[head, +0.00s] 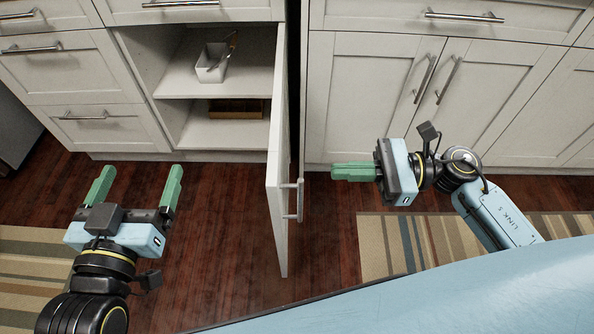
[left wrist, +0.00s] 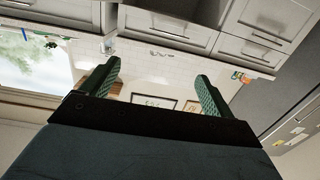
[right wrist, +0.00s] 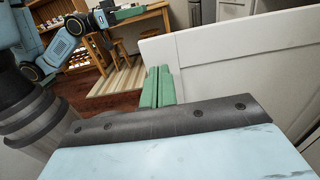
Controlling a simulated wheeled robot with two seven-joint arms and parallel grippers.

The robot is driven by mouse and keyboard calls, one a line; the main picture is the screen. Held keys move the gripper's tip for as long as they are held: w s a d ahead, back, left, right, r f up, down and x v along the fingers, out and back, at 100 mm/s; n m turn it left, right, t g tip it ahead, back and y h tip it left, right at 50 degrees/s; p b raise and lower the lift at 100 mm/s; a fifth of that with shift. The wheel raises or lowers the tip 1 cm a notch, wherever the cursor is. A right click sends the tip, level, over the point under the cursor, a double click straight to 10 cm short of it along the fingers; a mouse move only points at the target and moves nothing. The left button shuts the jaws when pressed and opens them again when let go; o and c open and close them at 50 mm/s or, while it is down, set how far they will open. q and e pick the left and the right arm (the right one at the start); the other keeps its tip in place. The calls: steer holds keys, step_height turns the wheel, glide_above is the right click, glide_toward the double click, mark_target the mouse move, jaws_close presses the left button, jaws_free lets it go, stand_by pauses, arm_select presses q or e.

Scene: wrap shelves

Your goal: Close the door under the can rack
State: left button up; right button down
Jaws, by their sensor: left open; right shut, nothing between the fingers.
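The white cabinet door (head: 279,150) stands open in the head view, swung out toward me and seen nearly edge-on. Its bar handle (head: 299,200) is on the right face. My right gripper (head: 335,172) is shut and empty, to the right of the door, with its fingertips pointing left at that face and a gap visible. In the right wrist view the door is the large white panel (right wrist: 235,62) beyond and right of the shut fingers (right wrist: 157,85). My left gripper (head: 138,180) is open and empty, left of the door, pointing toward the cabinet. No can rack is recognisable.
The open cabinet has shelves (head: 190,78) holding a white container (head: 212,62) and a brown box (head: 236,108). Drawers (head: 85,75) stand left, closed doors (head: 365,100) right. Striped rugs (head: 385,240) lie on the dark wooden floor (head: 225,220).

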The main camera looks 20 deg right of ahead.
mark_target(278, 172)
steer(key=b+x, duration=0.1)
steer(key=x, duration=0.6)
steer(key=shift+w+a, duration=0.1)
steer(key=shift+a, duration=0.25)
arm_select(q)
steer(key=shift+s+d+r+t+h, duration=0.1)
steer(key=shift+d+r+t+h, duration=0.1)
steer(key=shift+r+t, duration=0.6)
steer(key=shift+s+d+r+t+h, duration=0.15)
steer(key=shift+r+t, duration=0.3)
steer(key=shift+r, duration=0.55)
steer(key=shift+s+d+r+t+h, duration=0.1)
steer(key=shift+r+t+h, duration=0.15)
steer(key=shift+r+t, duration=0.55)
arm_select(e)
steer(key=shift+w+a, duration=0.1)
steer(key=shift+a, duration=0.4)
arm_select(q)
steer(key=shift+r, duration=0.1)
steer(key=shift+w+g, duration=0.1)
steer(key=shift+g, duration=0.15)
arm_select(e)
steer(key=shift+a, duration=0.15)
